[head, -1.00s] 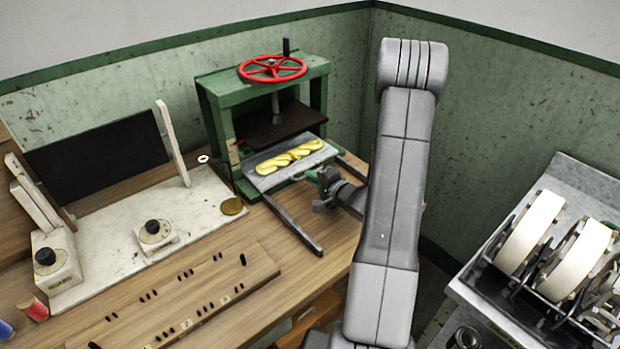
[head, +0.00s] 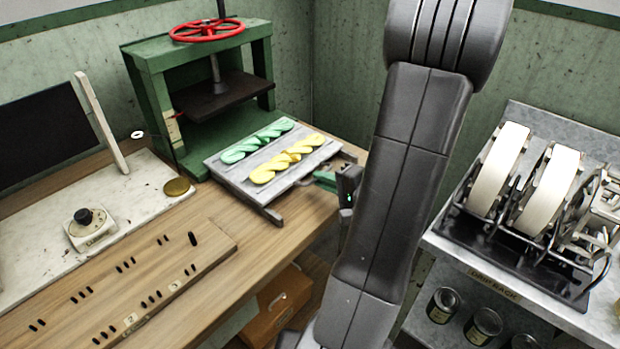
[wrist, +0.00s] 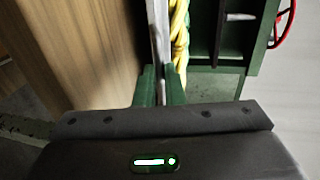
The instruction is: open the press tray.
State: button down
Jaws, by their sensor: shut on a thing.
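The press tray (head: 236,178) is a grey plate pulled out on its rails in front of the green press (head: 152,105). A green skein (head: 257,141) and a yellow skein (head: 290,160) lie on it side by side. My gripper (head: 330,180) is at the tray's front right edge, partly hidden behind my arm. In the wrist view my green fingertips (wrist: 160,85) are shut on the thin edge of the tray (wrist: 160,40), with the yellow skein (wrist: 179,35) just beyond. The press plate hangs raised above, clear of the tray.
A red handwheel (head: 207,30) tops the press. A wooden pegboard strip (head: 140,270) and a white scale-like device (head: 91,230) are on the bench at left. A rack of white reels (head: 500,168) stands at right. An orange drawer box (head: 284,303) is below the bench.

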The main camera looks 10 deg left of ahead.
jog(key=shift+s+d, duration=0.3)
jog(key=shift+d, duration=0.2)
jog(key=c, duration=1.5)
grip_release()
jog(key=v, duration=1.3)
jog(key=shift+s+d+b, duration=0.15)
jog(key=shift+d+b, duration=0.2)
jog(key=x, duration=1.4)
jog(key=shift+r, duration=0.1)
